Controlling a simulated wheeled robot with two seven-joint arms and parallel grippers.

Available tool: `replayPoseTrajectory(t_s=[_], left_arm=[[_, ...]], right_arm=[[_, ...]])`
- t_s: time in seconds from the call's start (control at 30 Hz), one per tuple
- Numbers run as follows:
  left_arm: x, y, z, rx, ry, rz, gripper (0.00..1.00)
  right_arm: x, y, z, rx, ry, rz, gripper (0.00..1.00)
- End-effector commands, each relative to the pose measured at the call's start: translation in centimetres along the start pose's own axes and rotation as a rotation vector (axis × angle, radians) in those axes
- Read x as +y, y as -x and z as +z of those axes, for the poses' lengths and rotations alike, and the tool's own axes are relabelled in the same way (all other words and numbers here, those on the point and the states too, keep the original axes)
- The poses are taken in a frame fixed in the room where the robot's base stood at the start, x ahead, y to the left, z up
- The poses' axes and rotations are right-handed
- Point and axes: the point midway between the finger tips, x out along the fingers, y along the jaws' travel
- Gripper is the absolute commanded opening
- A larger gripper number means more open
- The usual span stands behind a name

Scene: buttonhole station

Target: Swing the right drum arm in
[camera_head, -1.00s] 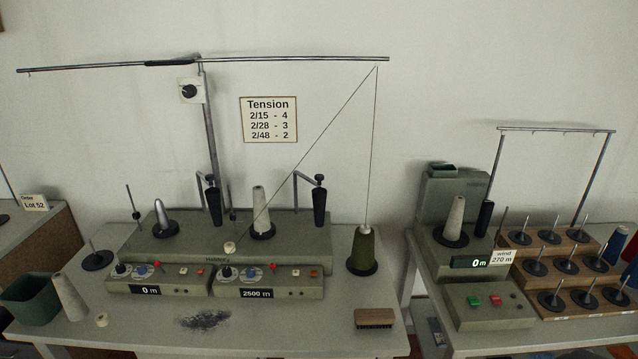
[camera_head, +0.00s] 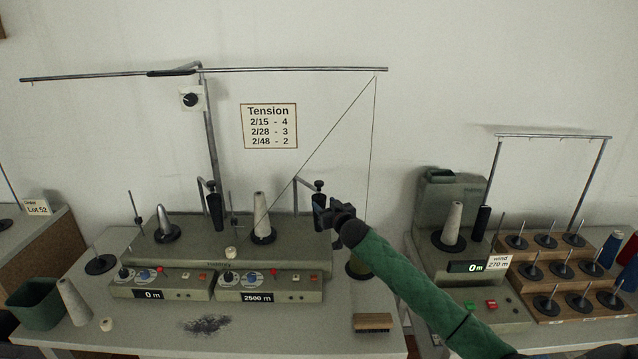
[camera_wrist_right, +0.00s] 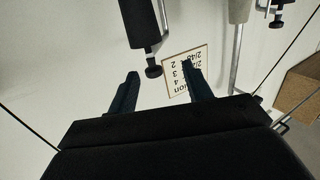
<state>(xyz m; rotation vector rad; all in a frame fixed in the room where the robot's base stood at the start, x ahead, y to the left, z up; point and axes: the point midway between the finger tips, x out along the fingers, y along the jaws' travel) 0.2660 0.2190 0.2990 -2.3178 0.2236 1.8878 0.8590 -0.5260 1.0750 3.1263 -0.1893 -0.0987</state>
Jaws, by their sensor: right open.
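The right drum arm is a bent grey rod (camera_head: 304,183) carrying a black drum (camera_head: 319,199) with a knob (camera_head: 319,185) on top. It stands at the right end of the winder, right of a white cone (camera_head: 260,212). My right gripper (camera_head: 326,212) is open and reaches in from the right at the drum, partly covering its lower part. In the right wrist view, which is upside down, the drum (camera_wrist_right: 139,20) and its knob (camera_wrist_right: 153,70) show between the open fingertips (camera_wrist_right: 160,71). I cannot tell whether they touch. My left gripper is not in view.
A brush (camera_head: 373,322) lies at the table's front right. The left drum (camera_head: 215,210) stands further left. A second winder (camera_head: 450,195) stands to the right.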

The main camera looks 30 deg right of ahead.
Motion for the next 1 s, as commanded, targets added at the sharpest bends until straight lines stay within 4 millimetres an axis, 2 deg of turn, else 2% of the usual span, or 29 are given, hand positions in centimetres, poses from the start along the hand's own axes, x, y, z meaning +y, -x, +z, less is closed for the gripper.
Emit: replayPoseTrajectory(t_s=[0.03, 0.1, 0.2, 0.43, 0.8, 1.0], left_arm=[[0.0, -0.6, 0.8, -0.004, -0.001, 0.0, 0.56], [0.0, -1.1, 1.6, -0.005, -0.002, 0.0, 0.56], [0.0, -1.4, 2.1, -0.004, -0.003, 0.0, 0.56], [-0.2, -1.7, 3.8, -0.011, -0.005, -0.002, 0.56], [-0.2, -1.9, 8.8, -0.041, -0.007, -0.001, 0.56], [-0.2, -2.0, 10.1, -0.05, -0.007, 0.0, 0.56]], right_arm=[[0.9, -0.7, -1.4, 0.024, -0.003, -0.001, 0.5], [1.6, -1.2, -2.7, 0.047, -0.007, -0.005, 0.5], [2.1, -1.7, -3.4, 0.061, -0.012, -0.007, 0.5], [2.1, -3.6, -4.0, 0.063, -0.013, -0.007, 0.5], [2.1, -8.1, -4.1, 0.061, -0.012, -0.006, 0.5], [2.0, -9.2, -4.0, 0.062, -0.012, -0.008, 0.5]])
